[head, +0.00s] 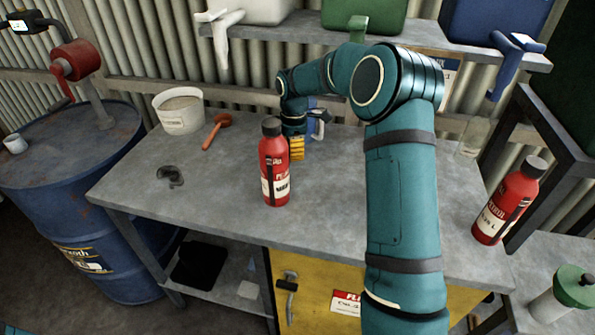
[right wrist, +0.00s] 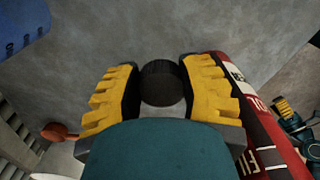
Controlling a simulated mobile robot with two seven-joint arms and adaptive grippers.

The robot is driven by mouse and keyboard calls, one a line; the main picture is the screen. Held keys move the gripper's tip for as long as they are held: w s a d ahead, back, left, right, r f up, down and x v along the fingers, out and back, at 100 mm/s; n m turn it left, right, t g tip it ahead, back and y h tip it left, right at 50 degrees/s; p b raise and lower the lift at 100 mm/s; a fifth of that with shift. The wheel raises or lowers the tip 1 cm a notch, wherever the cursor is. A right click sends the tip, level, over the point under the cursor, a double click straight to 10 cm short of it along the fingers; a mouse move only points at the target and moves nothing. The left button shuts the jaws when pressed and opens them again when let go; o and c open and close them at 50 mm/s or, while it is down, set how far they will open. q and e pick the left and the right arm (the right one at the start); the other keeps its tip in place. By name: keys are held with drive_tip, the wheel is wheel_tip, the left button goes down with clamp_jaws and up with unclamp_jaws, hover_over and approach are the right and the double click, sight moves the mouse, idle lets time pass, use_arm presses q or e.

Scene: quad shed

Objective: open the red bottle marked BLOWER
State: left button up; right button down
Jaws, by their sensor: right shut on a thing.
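A red bottle (head: 274,172) with a dark top and a white label stands upright near the middle of the bench; I cannot read its label for certain. A second red bottle (head: 505,205) with a dark cap and a label stands at the right. My right gripper (head: 298,150) is low, just behind and right of the middle bottle. In the right wrist view its yellow fingers are shut on a dark round cap-like piece (right wrist: 162,83). A red bottle (right wrist: 262,125) is beside the right finger there. My left gripper (right wrist: 284,106) shows small at that view's right edge; its jaws are unclear.
The bench (head: 225,190) is mostly clear in front. A white tub (head: 181,118), an orange-handled tool (head: 214,133) and a dark metal piece (head: 170,176) are on its left. A blue drum (head: 60,190) stands farther left. A shelf (head: 300,32) with cans hangs above.

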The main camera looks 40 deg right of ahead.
sight(294, 176)
wheel_tip(294, 176, down, 8)
drive_tip(key=shift+f+b, duration=0.15)
drive_tip(key=shift+b, duration=0.55)
drive_tip(key=shift+f, duration=0.2)
drive_tip(key=c, duration=0.5)
unclamp_jaws()
drive_tip(key=shift+c, duration=0.2)
drive_tip(key=shift+r, duration=0.1)
wheel_tip(294, 176, up, 12)
drive_tip(key=shift+r+p, duration=0.1)
drive_tip(key=shift+p, duration=0.95)
